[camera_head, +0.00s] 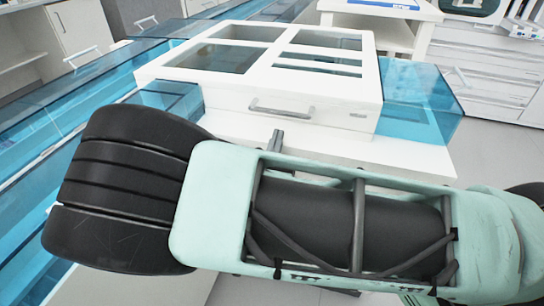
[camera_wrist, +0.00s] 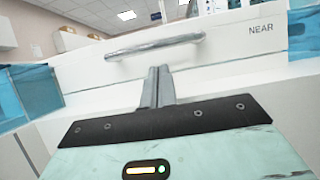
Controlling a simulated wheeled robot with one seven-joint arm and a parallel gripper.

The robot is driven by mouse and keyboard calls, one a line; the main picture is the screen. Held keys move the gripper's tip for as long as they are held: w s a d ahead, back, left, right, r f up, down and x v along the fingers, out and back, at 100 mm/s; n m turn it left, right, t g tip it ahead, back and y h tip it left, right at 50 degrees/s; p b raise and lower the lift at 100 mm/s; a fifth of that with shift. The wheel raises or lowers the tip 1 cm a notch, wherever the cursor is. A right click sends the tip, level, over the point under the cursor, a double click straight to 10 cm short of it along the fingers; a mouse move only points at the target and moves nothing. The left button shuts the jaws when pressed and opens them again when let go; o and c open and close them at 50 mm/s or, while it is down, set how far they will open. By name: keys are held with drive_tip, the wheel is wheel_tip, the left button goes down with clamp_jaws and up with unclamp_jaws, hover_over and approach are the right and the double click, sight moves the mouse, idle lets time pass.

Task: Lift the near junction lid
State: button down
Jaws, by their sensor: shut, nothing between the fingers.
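The near junction lid (camera_head: 290,93) is a white, framed cover with several window openings in its top, and it looks seated and level. A grey bar handle (camera_head: 282,110) runs across its front face; in the wrist view the handle (camera_wrist: 155,46) stands out from the white face (camera_wrist: 225,60) that carries the label NEAR. My gripper (camera_head: 277,137) is shut and empty, in front of the lid and just below the handle. In the wrist view its closed fingers (camera_wrist: 158,72) point up toward the middle of the handle. My arm hides the area below the lid's front.
Clear blue tube sections run off at the left (camera_head: 60,110) and right (camera_head: 420,100) of the junction. A white ledge (camera_head: 400,150) lies below the lid's front. A white table (camera_head: 385,25) and drawer cabinets (camera_head: 490,75) stand behind.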

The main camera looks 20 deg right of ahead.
drive_tip(key=shift+x, duration=1.65)
drive_tip(key=shift+r, duration=0.1)
